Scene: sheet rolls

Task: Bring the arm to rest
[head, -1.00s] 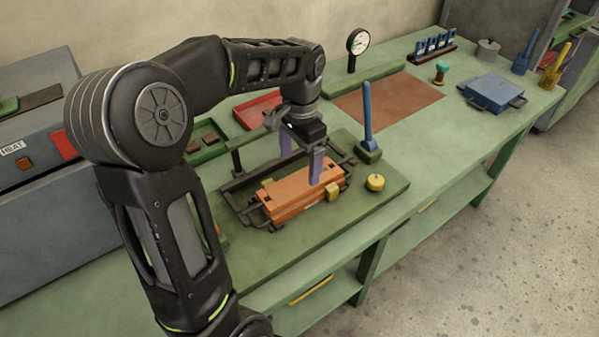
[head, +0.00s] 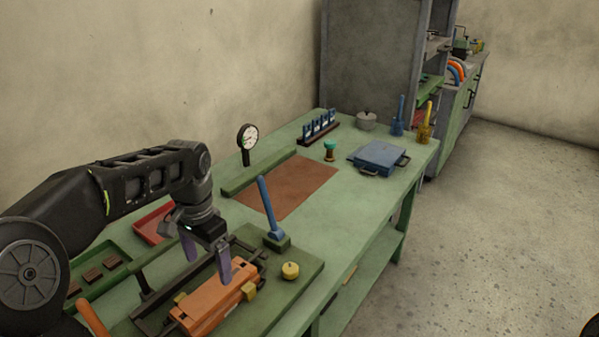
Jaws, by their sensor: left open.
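My left arm comes in from the left, bent at the elbow, with its hand hanging over the green workbench (head: 330,220). My left gripper (head: 207,262) points down with its two purple fingers apart and nothing between them. It is over an orange block-like mould (head: 212,302) with yellow clamps, which sits in a dark frame on a green base board. The near finger overlaps the mould in the picture; I cannot tell whether they touch. My right gripper is not in view.
A blue upright lever (head: 268,205) and a yellow knob (head: 290,270) stand close right of the gripper. Behind are a dial gauge (head: 247,138), a brown mat (head: 285,188) and a blue lidded box (head: 378,158). The floor at right is clear.

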